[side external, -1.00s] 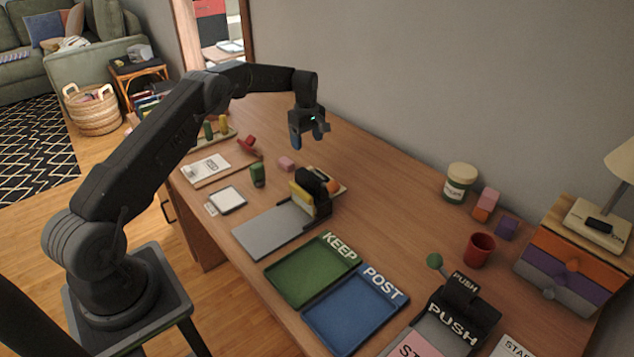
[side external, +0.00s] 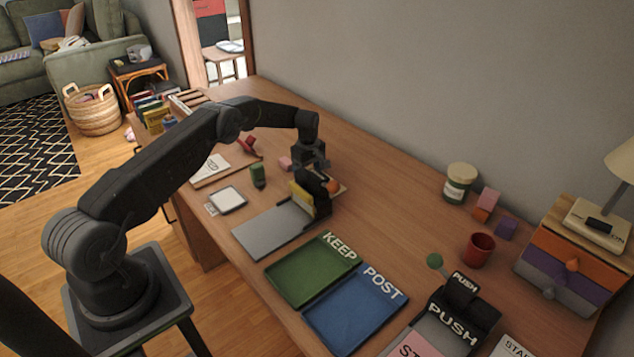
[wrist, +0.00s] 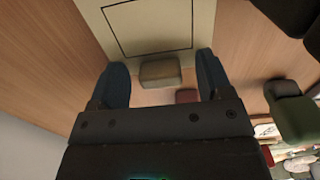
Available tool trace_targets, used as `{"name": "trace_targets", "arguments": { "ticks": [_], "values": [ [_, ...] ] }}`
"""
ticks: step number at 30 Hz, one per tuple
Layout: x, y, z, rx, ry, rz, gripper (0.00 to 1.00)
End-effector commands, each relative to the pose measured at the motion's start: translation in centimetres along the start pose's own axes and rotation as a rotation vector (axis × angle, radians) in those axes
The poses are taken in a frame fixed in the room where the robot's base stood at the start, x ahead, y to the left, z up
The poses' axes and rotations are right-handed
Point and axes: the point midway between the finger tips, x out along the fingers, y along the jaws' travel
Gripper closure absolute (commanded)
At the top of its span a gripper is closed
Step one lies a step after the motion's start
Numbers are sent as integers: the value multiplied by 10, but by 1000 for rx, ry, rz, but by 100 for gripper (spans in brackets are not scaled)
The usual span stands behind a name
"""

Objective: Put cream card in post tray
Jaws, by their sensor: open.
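A cream flat piece with a black outlined rectangle (wrist: 152,12), which looks like the cream card, lies at the top of the wrist view. A small beige block (wrist: 160,71) sits at its near edge; I cannot tell whether it is fixed to it. My gripper (wrist: 163,68) is open, with a blue finger on each side of the block. In the side view my gripper (side external: 314,164) is low behind a black and yellow device (side external: 317,192), which hides most of the card. The blue post tray (side external: 352,312) is empty at the front of the desk.
A green KEEP tray (side external: 308,272) adjoins the post tray. A grey plate (side external: 272,233) extends from the black device. A green stamp-like object (side external: 258,175) and a pink block (side external: 286,163) stand nearby. A red cup (side external: 479,250) stands at right. The desk's back middle is clear.

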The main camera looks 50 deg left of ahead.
Motion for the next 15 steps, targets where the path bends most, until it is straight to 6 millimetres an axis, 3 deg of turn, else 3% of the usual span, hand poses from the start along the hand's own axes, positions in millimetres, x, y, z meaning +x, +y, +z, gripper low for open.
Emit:
{"name": "trace_targets", "arguments": {
  "ticks": [4,15],
  "values": [
    [0,0,0,0,0,0,29],
    [-1,0,0,0,0,0,64]
  ]
}}
